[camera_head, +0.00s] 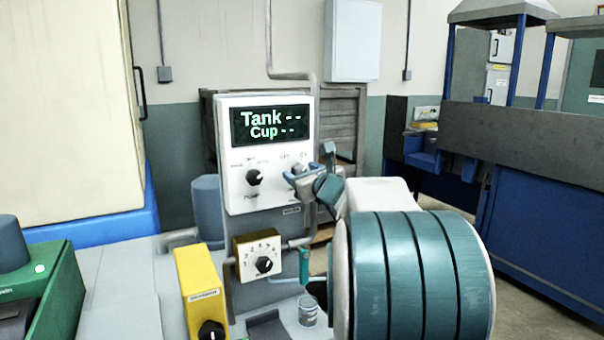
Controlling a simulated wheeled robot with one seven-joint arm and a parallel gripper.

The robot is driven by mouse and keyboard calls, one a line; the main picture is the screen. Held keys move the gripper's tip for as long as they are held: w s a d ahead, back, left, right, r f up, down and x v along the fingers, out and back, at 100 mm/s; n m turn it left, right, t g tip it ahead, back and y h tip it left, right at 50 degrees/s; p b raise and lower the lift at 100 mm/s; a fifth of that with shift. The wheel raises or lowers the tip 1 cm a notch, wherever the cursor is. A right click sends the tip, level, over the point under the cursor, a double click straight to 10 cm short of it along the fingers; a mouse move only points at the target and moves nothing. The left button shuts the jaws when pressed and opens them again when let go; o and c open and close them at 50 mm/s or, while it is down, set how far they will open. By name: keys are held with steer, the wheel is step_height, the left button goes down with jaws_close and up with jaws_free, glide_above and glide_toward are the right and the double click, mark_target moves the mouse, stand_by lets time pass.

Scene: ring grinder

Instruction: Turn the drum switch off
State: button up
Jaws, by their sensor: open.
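A white control panel (266,152) stands upright in the middle of the view, with a lit display (269,124) reading "Tank --" and "Cup --". A black pump knob (254,178) is at its lower left. A second switch (299,168) is at its lower right, below OFF and ON markings. My gripper partly covers this switch, and I cannot read its name or its setting. My gripper (305,176) is open, with its blue-grey fingers at this switch. I cannot tell whether they touch it.
A numbered dial box (257,257) sits below the panel, and a yellow box with a black knob (203,290) stands in front. A teal-handled lever (304,266) and a small clear cup (308,310) are below my gripper. My arm fills the lower right.

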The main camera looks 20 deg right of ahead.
steer(key=c, duration=1)
steer(key=shift+f+n+b, duration=0.1)
steer(key=shift+n+b, duration=0.2)
steer(key=shift+b, duration=0.15)
steer(key=shift+n+b, duration=8.2)
steer(key=shift+b, duration=0.9)
